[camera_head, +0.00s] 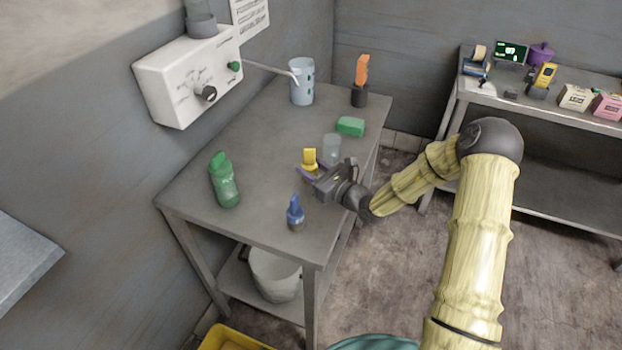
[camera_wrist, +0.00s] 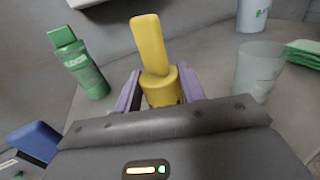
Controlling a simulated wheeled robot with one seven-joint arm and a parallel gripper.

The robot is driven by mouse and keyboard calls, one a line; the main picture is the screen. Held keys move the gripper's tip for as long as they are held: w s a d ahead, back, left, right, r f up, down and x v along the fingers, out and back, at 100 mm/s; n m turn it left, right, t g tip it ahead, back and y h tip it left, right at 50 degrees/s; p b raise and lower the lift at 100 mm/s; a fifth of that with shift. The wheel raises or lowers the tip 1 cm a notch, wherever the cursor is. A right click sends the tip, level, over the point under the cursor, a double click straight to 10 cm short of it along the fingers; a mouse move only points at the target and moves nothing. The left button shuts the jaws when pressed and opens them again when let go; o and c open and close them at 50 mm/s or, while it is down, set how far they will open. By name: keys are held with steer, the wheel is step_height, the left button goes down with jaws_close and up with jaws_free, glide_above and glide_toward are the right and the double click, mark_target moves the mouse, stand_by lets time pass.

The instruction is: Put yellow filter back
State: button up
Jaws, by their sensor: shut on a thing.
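The yellow filter (camera_head: 309,157) has a flat upright tab on a round yellow body, and it is over the middle of the grey metal table (camera_head: 260,130). In the wrist view the yellow filter (camera_wrist: 150,45) stands nearly upright, its tab leaning slightly left. My gripper (camera_head: 314,171) reaches in from the right, with its purple fingers on both sides of the filter's lower body. In the wrist view my gripper (camera_wrist: 161,90) is shut on that body. The filter's underside is hidden, so I cannot tell whether it touches the table.
A clear cup (camera_head: 332,147) stands close behind my gripper; a green sponge (camera_head: 350,126) lies beyond. A green bottle (camera_head: 224,180) stands left, a blue-tabbed piece (camera_head: 295,212) in front. An orange-tabbed piece (camera_head: 361,78) and a jug (camera_head: 301,82) stand at the back, near the wall box (camera_head: 190,75).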

steer(key=shift+f, duration=2.1)
steer(key=shift+f, duration=0.15)
steer(key=o, duration=1)
steer(key=shift+c, duration=0.2)
steer(key=shift+d, duration=0.1)
steer(key=b+v, duration=0.1)
steer(key=v, duration=1)
steer(key=shift+s+d, duration=0.3)
